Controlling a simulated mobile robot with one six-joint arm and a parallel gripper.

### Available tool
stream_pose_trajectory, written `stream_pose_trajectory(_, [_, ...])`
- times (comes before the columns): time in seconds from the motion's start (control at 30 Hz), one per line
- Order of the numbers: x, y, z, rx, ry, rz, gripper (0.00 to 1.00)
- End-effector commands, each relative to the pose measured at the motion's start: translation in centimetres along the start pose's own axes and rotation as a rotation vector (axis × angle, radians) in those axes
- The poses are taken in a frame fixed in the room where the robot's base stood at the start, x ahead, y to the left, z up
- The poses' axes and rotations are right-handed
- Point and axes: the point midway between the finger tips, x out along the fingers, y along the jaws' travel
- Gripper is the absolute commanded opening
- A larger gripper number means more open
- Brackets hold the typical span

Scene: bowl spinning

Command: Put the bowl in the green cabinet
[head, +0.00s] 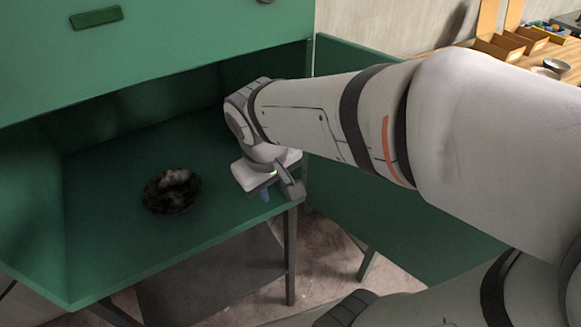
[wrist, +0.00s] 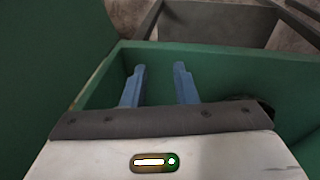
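A dark, mottled bowl (head: 171,191) sits on the floor of the open green cabinet (head: 110,245), left of my gripper and apart from it. My gripper (head: 266,194) is at the right front of the cabinet opening, by the front edge of the cabinet floor. In the wrist view the two blue fingers of my gripper (wrist: 160,69) stand apart with nothing between them. A dark curved thing at the right there, partly hidden by the gripper body, may be the bowl.
The open green door (head: 400,215) stands to the right of the opening, under my arm. A green upper front with a handle (head: 97,17) is above. A wooden table (head: 556,50) with boxes and small bowls is at the back right. The cabinet floor around the bowl is clear.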

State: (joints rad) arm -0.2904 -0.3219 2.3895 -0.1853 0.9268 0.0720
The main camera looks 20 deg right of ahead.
Motion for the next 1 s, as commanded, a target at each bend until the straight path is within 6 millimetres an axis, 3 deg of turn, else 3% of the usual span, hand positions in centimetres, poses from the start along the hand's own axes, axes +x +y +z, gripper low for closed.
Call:
stream_pose_trajectory(0.1, [0.2,2.3,2.7,0.171,0.011,-0.047,0.26])
stream_pose_trajectory(0.3, [0.3,3.8,4.9,0.314,0.03,-0.089,0.26])
stream_pose_trajectory(0.67, [0.3,3.9,5.1,0.329,0.033,-0.094,0.26])
stream_pose_trajectory(0.9, [-3.1,4.3,4.7,0.327,0.044,-0.09,0.26])
stream_pose_trajectory(1.0, [-3.3,4.4,4.7,0.326,0.047,-0.089,0.26])
